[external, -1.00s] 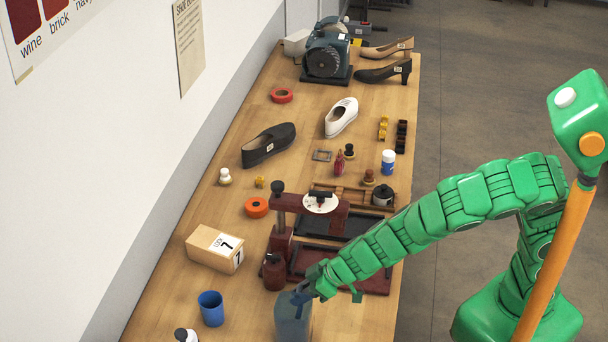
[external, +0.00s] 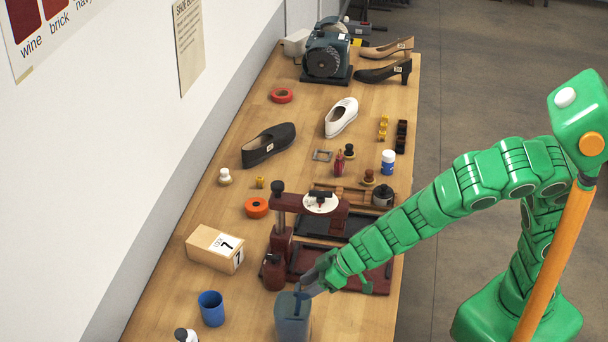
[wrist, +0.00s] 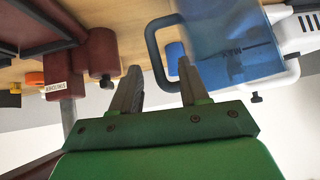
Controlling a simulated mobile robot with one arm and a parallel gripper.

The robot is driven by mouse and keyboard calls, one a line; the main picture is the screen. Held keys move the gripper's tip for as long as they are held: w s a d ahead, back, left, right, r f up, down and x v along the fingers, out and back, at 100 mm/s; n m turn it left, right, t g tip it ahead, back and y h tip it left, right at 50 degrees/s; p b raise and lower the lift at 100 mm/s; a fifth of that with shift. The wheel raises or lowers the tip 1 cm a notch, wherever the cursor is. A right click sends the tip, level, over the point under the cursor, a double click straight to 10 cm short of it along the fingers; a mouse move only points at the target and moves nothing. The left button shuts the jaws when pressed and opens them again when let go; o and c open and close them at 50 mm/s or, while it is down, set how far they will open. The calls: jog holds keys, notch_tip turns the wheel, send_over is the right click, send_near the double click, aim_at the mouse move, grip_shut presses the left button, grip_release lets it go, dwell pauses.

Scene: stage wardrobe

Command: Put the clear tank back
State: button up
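The clear tank (wrist: 225,40) is see-through blue with a dark loop handle (wrist: 153,50) and a marking on its side. In the external view the tank (external: 292,320) stands upright at the near end of the bench, cut off by the bottom edge. My gripper (wrist: 160,68) is open, its two fingers apart with nothing clamped. The handle's outer bar shows between the fingertips in the wrist view; I cannot tell how deep it sits between them. In the external view my gripper (external: 308,284) is at the tank's upper right.
A white vented body (wrist: 297,32) and a pale loop (wrist: 288,78) are beside the tank. A blue cup (external: 211,309) and a box (external: 214,249) are to the left. Bare bench lies between cup and tank.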

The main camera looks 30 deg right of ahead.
jog(key=shift+r, duration=2.85)
jog(key=shift+o, duration=0.2)
